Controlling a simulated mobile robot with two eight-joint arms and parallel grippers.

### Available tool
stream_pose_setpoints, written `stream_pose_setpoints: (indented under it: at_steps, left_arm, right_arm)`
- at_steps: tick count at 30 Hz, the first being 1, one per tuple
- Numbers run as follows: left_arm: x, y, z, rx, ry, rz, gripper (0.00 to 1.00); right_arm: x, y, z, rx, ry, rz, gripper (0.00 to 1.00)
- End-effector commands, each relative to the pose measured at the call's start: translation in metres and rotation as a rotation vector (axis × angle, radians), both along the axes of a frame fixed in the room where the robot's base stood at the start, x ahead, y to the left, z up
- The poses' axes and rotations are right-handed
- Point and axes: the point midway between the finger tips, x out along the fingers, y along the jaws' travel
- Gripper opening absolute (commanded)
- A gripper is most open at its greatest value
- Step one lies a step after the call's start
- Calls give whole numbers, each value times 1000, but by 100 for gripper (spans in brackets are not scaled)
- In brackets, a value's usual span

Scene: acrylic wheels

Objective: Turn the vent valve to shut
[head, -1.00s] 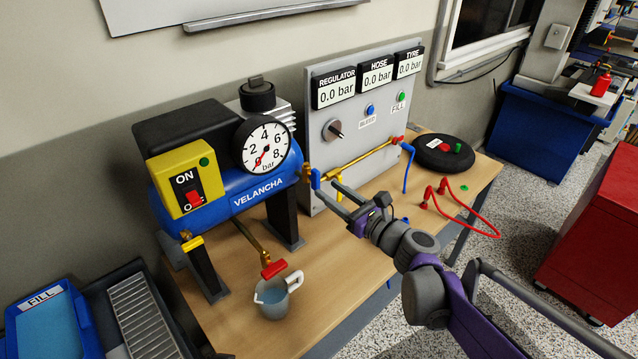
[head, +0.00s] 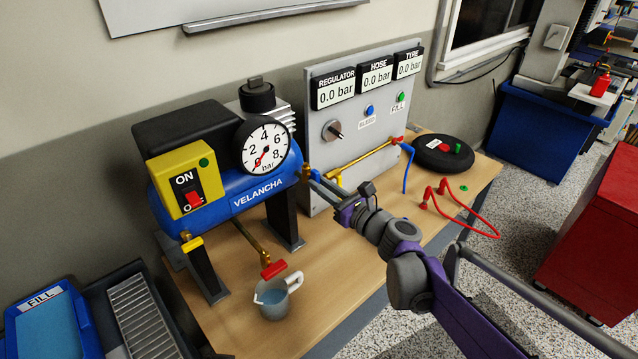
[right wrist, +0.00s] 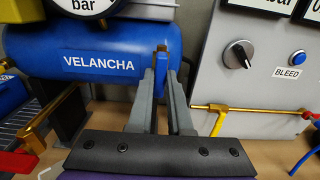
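My right gripper (head: 312,178) is at this handle, with one finger on each side. In the right wrist view the gripper (right wrist: 163,85) has a narrow gap that the blue handle fills, and it looks shut on it. The fingers hide part of the handle and its valve body. No label names the vent valve. A yellow lever (right wrist: 217,122) hangs from the brass pipe on the grey panel. My left gripper is out of view.
The compressor (head: 225,165) stands on the wooden bench (head: 310,290). A red drain lever (head: 273,270) sits above a jug (head: 275,298). The grey panel (head: 330,100) carries three displays at 0.0 bar.

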Motion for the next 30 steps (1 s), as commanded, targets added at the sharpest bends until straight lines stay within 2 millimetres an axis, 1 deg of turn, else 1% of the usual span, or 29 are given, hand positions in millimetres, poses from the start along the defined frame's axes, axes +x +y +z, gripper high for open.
stream_pose_setpoints:
  at_steps: [10,19,22,30]
  left_arm:
    - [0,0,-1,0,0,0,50]
    - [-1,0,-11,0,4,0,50]
    - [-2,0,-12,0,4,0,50]
    - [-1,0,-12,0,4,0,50]
  right_arm:
    - [0,0,0,13,13,0,0]
    - [0,0,-1,252,252,0,0]
    - [0,0,0,284,284,0,0]
    - [0,0,0,290,290,0,0]
